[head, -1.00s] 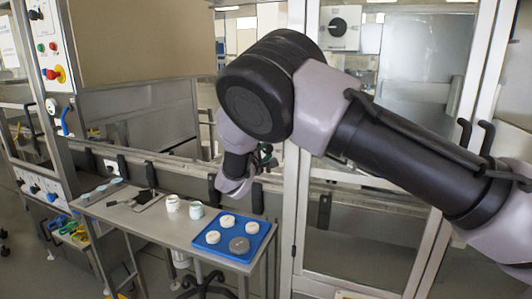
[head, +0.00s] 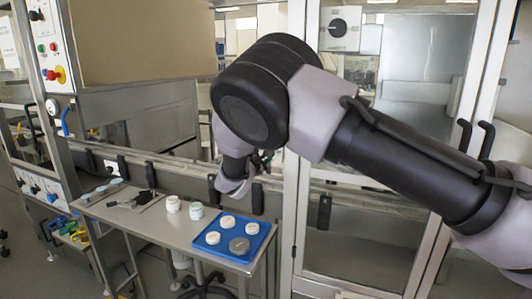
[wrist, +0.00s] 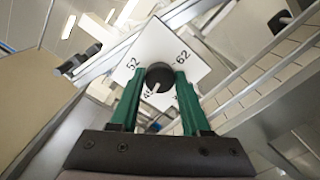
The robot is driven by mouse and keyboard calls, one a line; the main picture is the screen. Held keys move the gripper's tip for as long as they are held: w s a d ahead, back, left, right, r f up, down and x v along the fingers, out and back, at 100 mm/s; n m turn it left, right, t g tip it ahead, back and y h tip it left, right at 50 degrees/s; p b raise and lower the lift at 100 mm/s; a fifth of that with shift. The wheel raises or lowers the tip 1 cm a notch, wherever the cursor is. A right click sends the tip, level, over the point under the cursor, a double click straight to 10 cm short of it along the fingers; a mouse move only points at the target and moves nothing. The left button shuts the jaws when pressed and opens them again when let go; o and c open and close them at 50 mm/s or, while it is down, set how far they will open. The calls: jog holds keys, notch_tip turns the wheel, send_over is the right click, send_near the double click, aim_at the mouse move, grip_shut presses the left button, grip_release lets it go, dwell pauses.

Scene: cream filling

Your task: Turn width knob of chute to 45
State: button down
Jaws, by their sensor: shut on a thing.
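In the wrist view, a white square dial plate (wrist: 174,45) carries black numbers; 52 is at its left and 62 at its right. A round black knob (wrist: 160,75) sits on it. Its white pointer mark points down and a little left, near a small number that looks like 45 but is partly hidden. My gripper (wrist: 160,84) has its two green fingers on either side of the knob, shut on it. In the head view my arm hides most of the gripper and this knob.
A blue tray (head: 263,231) with several round lids lies on the narrow metal table (head: 150,222), beside two small jars (head: 196,210). Another black knob (head: 338,27) is on a white plate behind the glass. Metal frame posts stand close to my arm.

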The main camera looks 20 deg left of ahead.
jog(key=shift+f, duration=0.1)
jog(key=shift+c, duration=1.9)
grip_release()
jog(key=s, duration=1)
jog(key=shift+s+a, duration=0.4)
jog(key=shift+a, duration=0.05)
jog(key=shift+s, duration=0.1)
